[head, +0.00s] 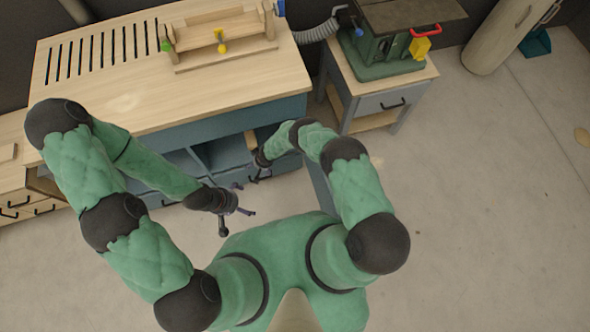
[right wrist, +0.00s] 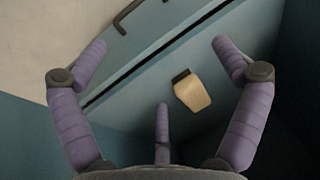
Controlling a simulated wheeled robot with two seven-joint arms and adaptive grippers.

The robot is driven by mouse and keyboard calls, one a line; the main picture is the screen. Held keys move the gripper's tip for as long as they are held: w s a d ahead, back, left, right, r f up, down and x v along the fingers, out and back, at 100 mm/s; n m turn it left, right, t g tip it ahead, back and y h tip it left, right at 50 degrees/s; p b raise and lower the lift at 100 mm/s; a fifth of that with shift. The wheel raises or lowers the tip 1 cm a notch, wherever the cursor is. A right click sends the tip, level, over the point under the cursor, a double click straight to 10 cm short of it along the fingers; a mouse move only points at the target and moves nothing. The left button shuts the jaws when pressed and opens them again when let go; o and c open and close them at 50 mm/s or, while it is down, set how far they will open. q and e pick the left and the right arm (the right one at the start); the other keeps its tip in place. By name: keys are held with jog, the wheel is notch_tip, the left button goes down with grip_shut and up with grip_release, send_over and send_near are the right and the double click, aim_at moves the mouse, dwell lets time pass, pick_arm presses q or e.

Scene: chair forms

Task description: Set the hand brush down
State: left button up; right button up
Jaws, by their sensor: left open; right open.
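The hand brush (right wrist: 194,94), a pale wooden block with a dark end, shows in the right wrist view on a teal surface of the workbench. It lies between the spread purple fingers of my right gripper (right wrist: 160,75), apart from them. In the head view my right gripper (head: 259,174) is open at the front of the bench's teal shelves, partly hidden by its own arm. My left gripper (head: 238,207) is open and empty above the floor in front of the bench. In the head view a small tan piece (head: 250,139) shows by the shelves; I cannot tell if it is the brush.
The wooden workbench top (head: 130,100) carries a wooden frame (head: 218,38) at the back. A grey side cabinet (head: 382,102) with a green machine (head: 385,50) stands to the right. A dark handle (right wrist: 128,15) is near my right gripper.

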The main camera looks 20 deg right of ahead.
jog(key=s+d+r, duration=0.3)
jog(key=s+r, duration=0.5)
jog(key=r, duration=0.1)
jog(key=s+d+r+m+g+y, duration=0.1)
jog(key=s+d+r, duration=0.3)
jog(key=s+r, duration=0.4)
jog(key=s+d+r+m+g, duration=0.1)
jog(key=s+d+r, duration=0.2)
jog(key=s+r, duration=0.5)
jog(key=a+v, duration=0.1)
jog(key=v, duration=0.3)
jog(key=shift+r, duration=0.35)
jog(key=shift+d, duration=0.1)
